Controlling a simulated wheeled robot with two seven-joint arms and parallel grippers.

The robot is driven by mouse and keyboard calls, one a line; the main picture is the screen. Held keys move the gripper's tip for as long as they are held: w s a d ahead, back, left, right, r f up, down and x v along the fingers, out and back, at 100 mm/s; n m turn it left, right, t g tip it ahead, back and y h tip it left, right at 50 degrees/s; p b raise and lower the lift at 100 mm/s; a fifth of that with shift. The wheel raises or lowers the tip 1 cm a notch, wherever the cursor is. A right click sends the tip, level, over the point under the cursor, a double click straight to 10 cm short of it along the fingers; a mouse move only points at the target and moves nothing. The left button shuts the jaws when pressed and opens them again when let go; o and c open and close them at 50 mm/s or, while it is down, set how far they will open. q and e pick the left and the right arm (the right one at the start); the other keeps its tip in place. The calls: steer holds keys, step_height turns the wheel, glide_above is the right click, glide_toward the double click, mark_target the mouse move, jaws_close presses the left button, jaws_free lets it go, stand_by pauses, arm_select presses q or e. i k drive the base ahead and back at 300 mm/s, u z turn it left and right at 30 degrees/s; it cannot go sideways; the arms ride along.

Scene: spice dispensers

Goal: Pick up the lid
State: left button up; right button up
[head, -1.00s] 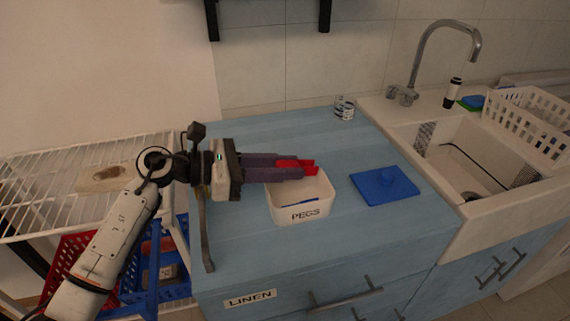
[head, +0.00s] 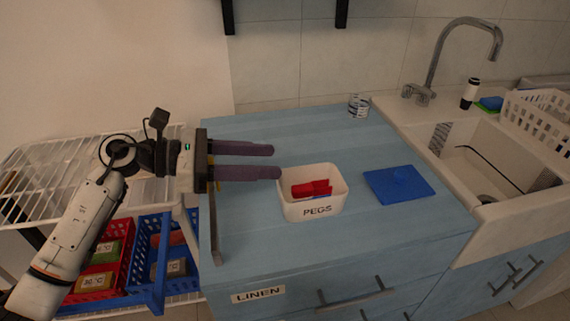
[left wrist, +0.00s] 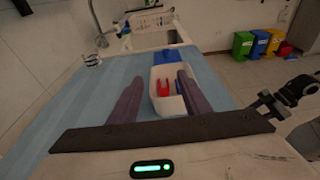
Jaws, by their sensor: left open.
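The blue lid (head: 398,185) is a flat square with a small raised knob. It lies on the blue countertop (head: 300,130), right of the white box marked PEGS (head: 316,209). The box is uncovered and holds red pegs (head: 312,189) and something blue. My left gripper (head: 276,161) is open and empty, left of the box with its fingers pointing right. In the left wrist view the lid (left wrist: 171,57) shows beyond the box (left wrist: 183,107), and the fingers (left wrist: 157,90) are spread apart. My right gripper is not in the head view.
A glass (head: 358,105) stands at the back of the counter. The sink (head: 480,165), its tap and a white basket (head: 540,118) are at the right. A white wire rack (head: 60,190) with red and blue baskets stands at the left.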

mark_target(397, 184)
steer(key=k, duration=1)
